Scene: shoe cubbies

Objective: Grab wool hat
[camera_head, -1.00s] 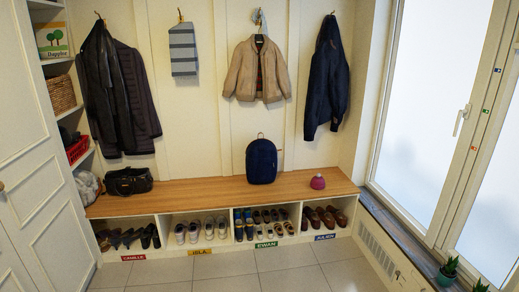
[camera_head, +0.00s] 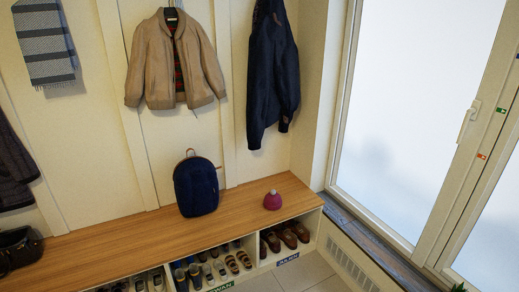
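The wool hat (camera_head: 272,200) is a small pink-red knit hat with a paler pompom on top. It sits on the wooden bench top (camera_head: 110,235) near the bench's right end, to the right of the navy backpack (camera_head: 197,188) and apart from it. Neither of my grippers shows in the head view.
Shoe cubbies with several shoes (camera_head: 285,236) lie under the bench. A tan jacket (camera_head: 150,75) and a dark navy jacket (camera_head: 270,80) hang above. A black bag (camera_head: 18,250) sits at the bench's left. The window (camera_head: 400,110) is on the right. Bench space around the hat is clear.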

